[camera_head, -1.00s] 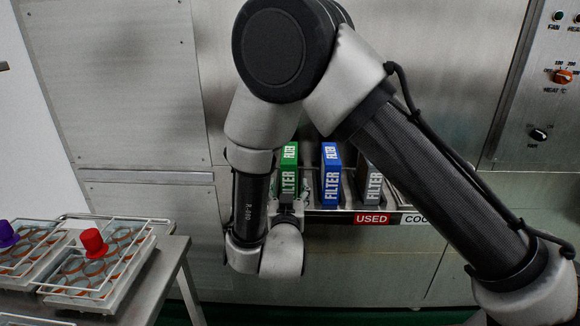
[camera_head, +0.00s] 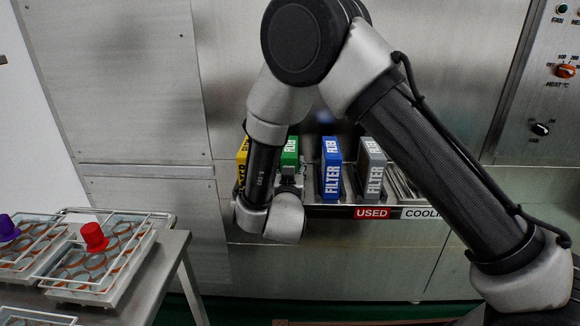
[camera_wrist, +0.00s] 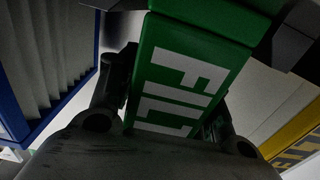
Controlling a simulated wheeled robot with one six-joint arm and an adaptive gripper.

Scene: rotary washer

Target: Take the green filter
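The green filter (camera_head: 289,154) stands upright in the rack, its lower part hidden behind my gripper and wrist in the head view. In the wrist view the green filter (camera_wrist: 190,75) fills the middle, with white lettering facing me, and looks tilted against my gripper. My gripper (camera_head: 289,181) is at the front of the green filter. In the wrist view dark parts of my gripper (camera_wrist: 190,40) lie on both sides of the filter. Whether the fingers press on it or stand apart cannot be told.
A yellow filter (camera_head: 242,160) stands to the left, partly behind my arm. A blue filter (camera_head: 331,168) and a grey filter (camera_head: 370,170) stand to the right. The rack edge carries a red USED label (camera_head: 371,213).

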